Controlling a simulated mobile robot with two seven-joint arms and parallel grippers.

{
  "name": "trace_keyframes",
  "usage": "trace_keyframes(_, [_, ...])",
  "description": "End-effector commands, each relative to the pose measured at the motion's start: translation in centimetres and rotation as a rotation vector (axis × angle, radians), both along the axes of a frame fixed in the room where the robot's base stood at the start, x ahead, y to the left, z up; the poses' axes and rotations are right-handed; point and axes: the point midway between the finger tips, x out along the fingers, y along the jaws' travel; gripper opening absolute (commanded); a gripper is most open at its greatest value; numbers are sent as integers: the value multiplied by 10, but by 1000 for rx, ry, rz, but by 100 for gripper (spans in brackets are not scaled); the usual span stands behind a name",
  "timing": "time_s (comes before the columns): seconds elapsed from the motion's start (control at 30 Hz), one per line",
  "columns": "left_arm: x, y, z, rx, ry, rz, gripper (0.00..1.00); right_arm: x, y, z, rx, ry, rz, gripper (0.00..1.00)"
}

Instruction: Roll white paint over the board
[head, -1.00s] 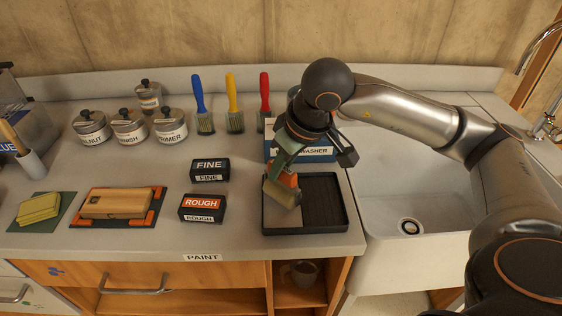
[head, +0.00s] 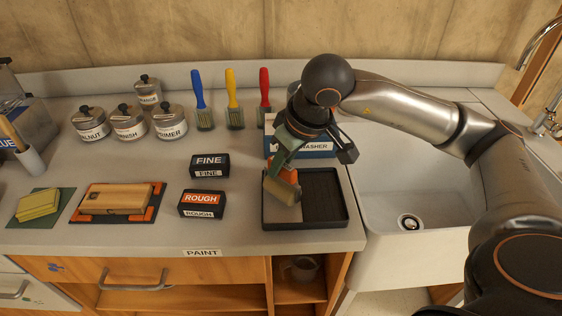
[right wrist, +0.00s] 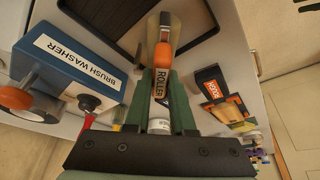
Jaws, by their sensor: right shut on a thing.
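The board (head: 115,198) is a bare wooden block lying flat on an orange-and-black holder (head: 152,213) at the left of the worktop. My right gripper (head: 287,152) is shut on the paint roller's handle, labelled ROLLER in the right wrist view (right wrist: 161,84). The roller's cream sleeve (head: 281,190) is over the left part of the black paint tray (head: 325,227); I cannot tell whether it touches the tray floor. The gripper hides part of the handle. No white paint shows on the sleeve or board. My left gripper is out of view.
Black FINE (head: 209,161) and ROUGH (head: 201,199) blocks stand between board and tray. A blue brush washer (head: 318,149) stands behind the tray. Jars (head: 130,128) and upright brushes (head: 233,100) line the back. A white sink (head: 395,180) is at right.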

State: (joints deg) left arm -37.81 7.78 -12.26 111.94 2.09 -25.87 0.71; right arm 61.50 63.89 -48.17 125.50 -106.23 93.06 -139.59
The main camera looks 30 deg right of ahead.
Motion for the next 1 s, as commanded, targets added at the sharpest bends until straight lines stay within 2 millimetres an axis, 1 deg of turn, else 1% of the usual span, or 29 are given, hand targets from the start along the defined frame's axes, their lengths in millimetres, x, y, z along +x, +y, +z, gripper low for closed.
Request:
trace_keyframes(0.63, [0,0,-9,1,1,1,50,0,0,-8,0,-1,0,0])
trace_keyframes(1.0, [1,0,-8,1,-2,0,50,0,0,-8,0,0,0,0])
